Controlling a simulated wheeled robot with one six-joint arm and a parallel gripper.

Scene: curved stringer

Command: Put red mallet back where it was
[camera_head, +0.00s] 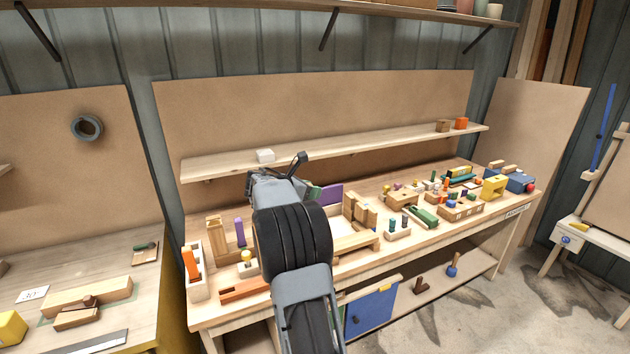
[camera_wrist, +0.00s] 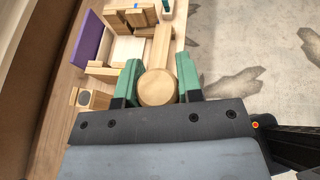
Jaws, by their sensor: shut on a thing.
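My gripper (camera_wrist: 158,76) has green fingers closed on a round, pale wooden piece (camera_wrist: 157,88), seen end-on in the wrist view. Its lower part is hidden, so I cannot tell whether it is the mallet's handle. No red mallet head shows clearly in either view. In the head view my arm hides the gripper and whatever it holds. On the lower shelf of the workbench (camera_head: 470,278), a small dark reddish-brown piece (camera_head: 421,286) stands beside a mallet-like piece with a blue base (camera_head: 452,270).
The workbench top carries wooden blocks, a purple panel (camera_head: 331,195), a green plane-like tool (camera_head: 424,217) and a yellow block (camera_head: 494,188). A blue panel (camera_head: 371,313) stands below. A wall shelf (camera_head: 345,149) runs behind.

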